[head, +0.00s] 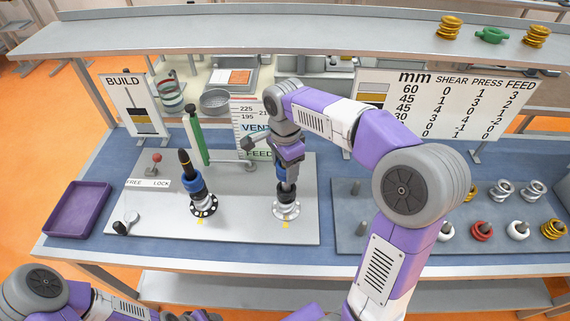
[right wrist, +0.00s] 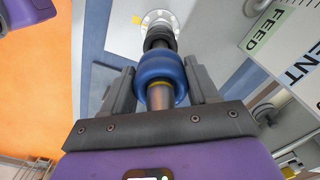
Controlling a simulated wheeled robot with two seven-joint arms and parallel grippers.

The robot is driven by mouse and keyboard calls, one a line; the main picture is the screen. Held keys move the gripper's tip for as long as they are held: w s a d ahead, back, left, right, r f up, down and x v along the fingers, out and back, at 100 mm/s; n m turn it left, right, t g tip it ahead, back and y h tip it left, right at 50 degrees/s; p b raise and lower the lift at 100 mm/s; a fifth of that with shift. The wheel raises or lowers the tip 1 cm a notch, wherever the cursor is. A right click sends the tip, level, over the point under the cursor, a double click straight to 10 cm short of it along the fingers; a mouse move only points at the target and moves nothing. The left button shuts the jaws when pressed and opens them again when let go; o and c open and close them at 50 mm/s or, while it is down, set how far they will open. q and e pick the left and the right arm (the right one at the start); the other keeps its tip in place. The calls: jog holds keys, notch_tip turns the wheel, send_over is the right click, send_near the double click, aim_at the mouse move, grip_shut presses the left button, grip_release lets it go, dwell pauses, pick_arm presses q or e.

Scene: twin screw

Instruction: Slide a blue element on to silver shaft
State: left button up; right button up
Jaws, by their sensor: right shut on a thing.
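The silver shaft (head: 288,190) stands upright on a round flange (head: 286,211) at the right of the grey plate. My right gripper (head: 283,172) is above the flange, shut on a blue element (right wrist: 161,75). In the right wrist view the blue element sits between the two fingers, around the silver shaft (right wrist: 165,97), whose end shows on the gripper's side with a yellow band. Black parts (right wrist: 159,40) lie beyond it towards the flange. A second, black-tipped shaft (head: 186,162) at the left carries another blue element (head: 194,183). My left arm shows at the lower left, its fingers out of view.
A green post (head: 195,135) and the VENT/FEED sign (head: 250,130) stand behind the plate. A purple tray (head: 77,210) is at the left. A rack (head: 400,240) with white, red and yellow elements is at the right, partly behind my right arm. A shelf (head: 250,32) crosses above.

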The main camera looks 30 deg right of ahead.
jog(key=shift+f, duration=0.35)
jog(key=o, duration=1.3)
jog(key=shift+r, duration=0.1)
notch_tip(320, 180, up, 8)
jog(key=shift+f+p, duration=0.2)
jog(key=shift+p, duration=0.65)
